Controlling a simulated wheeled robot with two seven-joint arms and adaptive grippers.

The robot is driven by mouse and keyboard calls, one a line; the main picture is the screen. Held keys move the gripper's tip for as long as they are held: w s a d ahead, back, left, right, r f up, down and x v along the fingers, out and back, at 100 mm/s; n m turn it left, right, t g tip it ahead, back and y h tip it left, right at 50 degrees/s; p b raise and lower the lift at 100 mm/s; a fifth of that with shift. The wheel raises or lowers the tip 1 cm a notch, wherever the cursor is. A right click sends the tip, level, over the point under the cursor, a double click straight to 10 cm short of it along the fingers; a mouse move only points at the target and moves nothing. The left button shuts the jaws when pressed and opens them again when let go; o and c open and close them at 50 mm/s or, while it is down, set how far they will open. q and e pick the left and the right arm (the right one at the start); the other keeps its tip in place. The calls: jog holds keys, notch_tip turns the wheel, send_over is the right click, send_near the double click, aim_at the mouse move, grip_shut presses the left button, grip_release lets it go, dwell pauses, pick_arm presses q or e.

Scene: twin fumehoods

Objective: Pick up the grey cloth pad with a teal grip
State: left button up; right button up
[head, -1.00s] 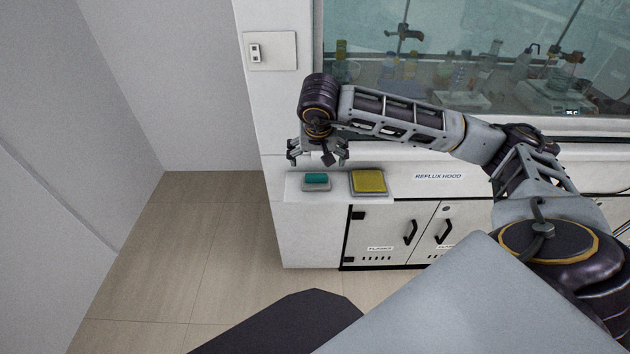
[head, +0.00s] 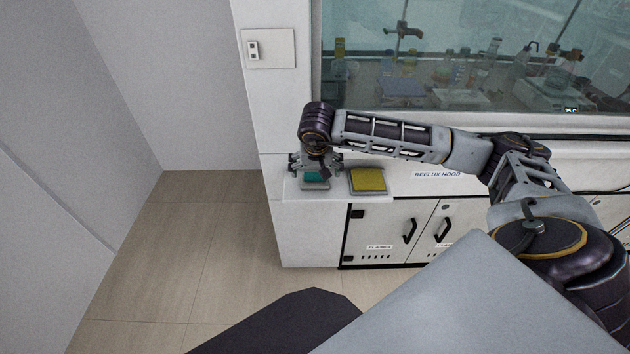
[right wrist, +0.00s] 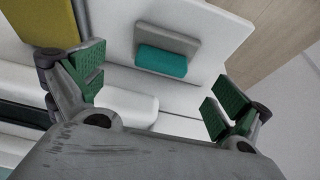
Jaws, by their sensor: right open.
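The grey cloth pad (head: 315,185) with its teal grip (head: 314,176) lies on the white ledge at the left end of the hood bench. In the right wrist view the grey pad (right wrist: 166,40) and teal grip (right wrist: 161,61) show ahead of the fingers, between their lines. My right gripper (head: 315,168) is just above the pad, pointing down, and hides part of it in the head view. In the right wrist view the gripper (right wrist: 155,95) is open with green finger pads apart and nothing between them. My left gripper is not in view.
A yellow pad in a grey tray (head: 368,181) lies just right of the grey pad; its yellow top also shows in the right wrist view (right wrist: 45,22). The white ledge (head: 292,188) ends at the left, above open floor. The hood glass (head: 450,60) stands behind.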

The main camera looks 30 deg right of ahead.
aim_at(315, 174)
jog(key=shift+f, duration=0.15)
jog(key=shift+x, duration=2.55)
jog(key=shift+w, duration=0.1)
jog(key=shift+c, duration=0.3)
jog(key=c, duration=0.9)
